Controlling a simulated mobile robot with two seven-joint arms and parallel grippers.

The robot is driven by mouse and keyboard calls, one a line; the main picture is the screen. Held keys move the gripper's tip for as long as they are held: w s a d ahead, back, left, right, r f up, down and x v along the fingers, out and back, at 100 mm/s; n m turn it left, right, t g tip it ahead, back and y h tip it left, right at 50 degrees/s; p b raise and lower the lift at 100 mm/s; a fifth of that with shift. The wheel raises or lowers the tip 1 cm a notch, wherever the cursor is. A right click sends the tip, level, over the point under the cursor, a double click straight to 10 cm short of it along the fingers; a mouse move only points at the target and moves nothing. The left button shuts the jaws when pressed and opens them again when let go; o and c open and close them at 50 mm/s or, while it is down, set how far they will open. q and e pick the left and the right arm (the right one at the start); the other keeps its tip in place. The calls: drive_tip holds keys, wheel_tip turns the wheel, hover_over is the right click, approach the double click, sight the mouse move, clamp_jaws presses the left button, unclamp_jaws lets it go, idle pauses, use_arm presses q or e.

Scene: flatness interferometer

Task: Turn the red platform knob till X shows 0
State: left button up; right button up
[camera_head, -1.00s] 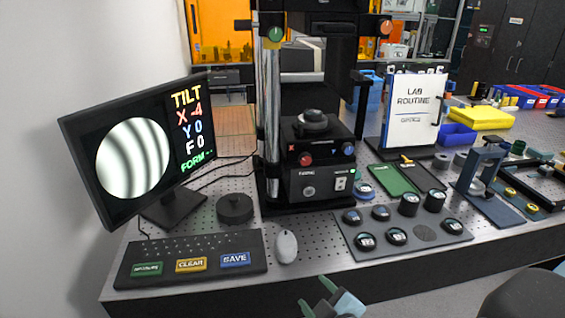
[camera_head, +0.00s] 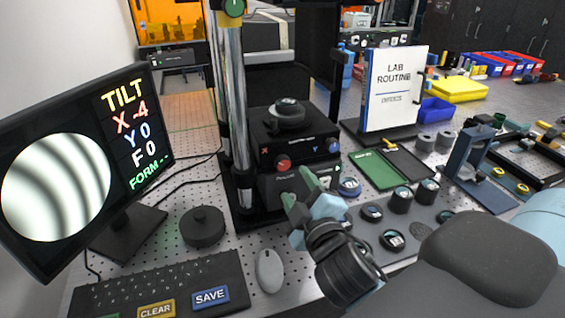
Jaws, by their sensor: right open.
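The red platform knob (camera_head: 283,163) is on the front left of the black platform (camera_head: 262,140), next to a red X mark. A blue knob (camera_head: 333,146) is on the same face to the right. The monitor (camera_head: 82,160) shows TILT with X -4, Y 0, F 0 and FORM --, beside a disc of curved fringes. My right gripper (camera_head: 299,188) is open and empty, just below and slightly right of the red knob, in front of the instrument's lower front, apart from the knob in the picture. My left gripper is not in view.
A grey mouse (camera_head: 269,271), a keyboard (camera_head: 160,290) and a black round puck (camera_head: 202,227) lie on the perforated table. A tray of lens pieces (camera_head: 425,222) is right of my gripper. A lab routine board (camera_head: 392,88) stands behind it. A chrome column (camera_head: 230,90) rises left of the knob.

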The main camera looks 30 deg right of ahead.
sight(284, 165)
drive_tip(key=x, duration=0.6)
drive_tip(key=shift+r+p, duration=0.1)
drive_tip(key=shift+p, duration=0.3)
drive_tip(key=shift+x, duration=0.8)
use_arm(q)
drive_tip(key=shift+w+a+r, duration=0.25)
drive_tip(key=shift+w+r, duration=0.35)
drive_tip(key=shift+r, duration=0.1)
use_arm(e)
drive_tip(key=c, duration=1)
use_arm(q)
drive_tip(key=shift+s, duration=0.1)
use_arm(e)
drive_tip(key=shift+a, duration=0.1)
